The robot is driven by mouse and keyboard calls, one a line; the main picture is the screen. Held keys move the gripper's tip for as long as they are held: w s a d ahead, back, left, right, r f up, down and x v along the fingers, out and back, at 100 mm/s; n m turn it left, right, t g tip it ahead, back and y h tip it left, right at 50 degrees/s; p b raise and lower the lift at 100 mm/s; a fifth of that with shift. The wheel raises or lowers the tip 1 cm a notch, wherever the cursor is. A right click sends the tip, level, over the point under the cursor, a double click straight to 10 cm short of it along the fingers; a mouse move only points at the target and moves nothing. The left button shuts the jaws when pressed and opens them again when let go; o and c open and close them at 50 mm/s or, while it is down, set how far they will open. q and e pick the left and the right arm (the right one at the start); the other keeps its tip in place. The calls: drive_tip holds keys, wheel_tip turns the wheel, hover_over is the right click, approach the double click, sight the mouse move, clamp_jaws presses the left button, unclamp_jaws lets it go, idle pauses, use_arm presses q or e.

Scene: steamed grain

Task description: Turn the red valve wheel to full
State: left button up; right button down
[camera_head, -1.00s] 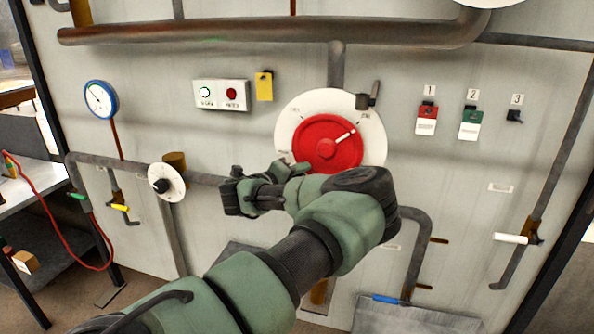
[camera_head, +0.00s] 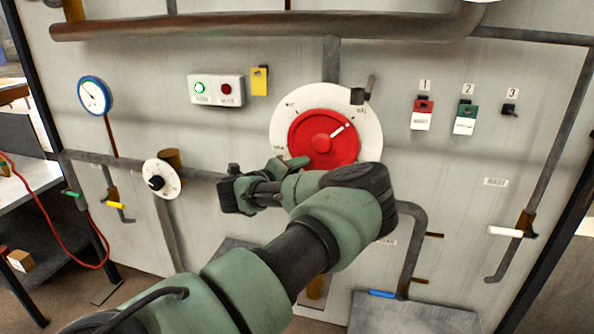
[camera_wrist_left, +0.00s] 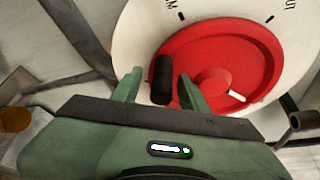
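The red valve wheel (camera_head: 308,137) sits on a round white dial (camera_head: 371,135) with small dark marks on the wall panel. Its white pointer line (camera_head: 340,130) points up and right. In the left wrist view the red wheel (camera_wrist_left: 235,60) fills the upper right. My left gripper (camera_head: 290,163) is at the wheel's lower left, partly hidden by my arm. In the left wrist view my left gripper's (camera_wrist_left: 160,78) green fingers stand apart, either side of a black handle (camera_wrist_left: 162,88); small gaps seem to show beside it. Contact is unclear. My right gripper is not in view.
A small white dial with a black knob (camera_head: 156,183) is left of my gripper. A blue-rimmed gauge (camera_head: 94,96), a two-light box (camera_head: 216,90) and a yellow tag (camera_head: 259,82) are on the panel. Red (camera_head: 422,114) and green (camera_head: 466,118) tagged switches are at right. Pipes cross the panel.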

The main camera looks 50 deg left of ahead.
use_arm(q)
drive_tip(key=shift+s, duration=0.1)
drive_tip(key=b+v, duration=0.2)
drive_tip(key=v, duration=0.5)
drive_tip(key=shift+s+b, duration=0.3)
drive_tip(key=shift+d, duration=0.1)
